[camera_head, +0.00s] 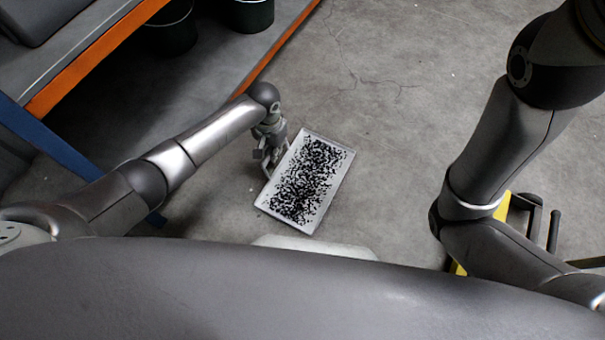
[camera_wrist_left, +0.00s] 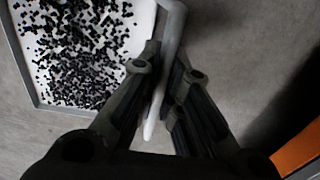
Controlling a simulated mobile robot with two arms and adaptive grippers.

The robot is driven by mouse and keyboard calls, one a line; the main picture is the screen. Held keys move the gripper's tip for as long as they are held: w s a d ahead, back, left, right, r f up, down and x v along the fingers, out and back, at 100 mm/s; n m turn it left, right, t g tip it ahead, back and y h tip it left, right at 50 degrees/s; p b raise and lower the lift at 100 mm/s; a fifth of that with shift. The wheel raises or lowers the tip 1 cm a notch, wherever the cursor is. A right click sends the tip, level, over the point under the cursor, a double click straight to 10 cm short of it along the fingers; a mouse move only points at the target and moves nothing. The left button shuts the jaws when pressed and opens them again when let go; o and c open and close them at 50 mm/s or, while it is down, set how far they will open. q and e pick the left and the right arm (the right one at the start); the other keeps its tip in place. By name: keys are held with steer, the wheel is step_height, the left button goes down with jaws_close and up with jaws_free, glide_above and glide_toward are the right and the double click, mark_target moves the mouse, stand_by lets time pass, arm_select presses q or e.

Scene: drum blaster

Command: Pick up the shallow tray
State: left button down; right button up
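The shallow tray (camera_head: 337,188) is a light grey rectangle with a low rim, strewn with many small black pieces. It is seen over the concrete floor in the middle of the head view; I cannot tell whether it touches the floor. It also fills the upper left of the left wrist view (camera_wrist_left: 36,99). My left gripper (camera_head: 272,165) is at the tray's left side. In the left wrist view its fingers (camera_wrist_left: 166,66) lie close on both sides of the tray's rim and look shut on it. My right gripper is not in view; only its arm shows.
An orange-edged bench or shelf (camera_head: 100,52) stands at the upper left, with dark buckets (camera_head: 250,14) beneath or beside it. A yellow object with dark bars (camera_head: 503,207) is partly hidden behind my right arm. The floor (camera_head: 400,90) beyond the tray is clear.

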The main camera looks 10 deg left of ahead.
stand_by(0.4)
arm_select(q)
steer(key=shift+r, duration=0.1)
steer(key=shift+r, duration=0.15)
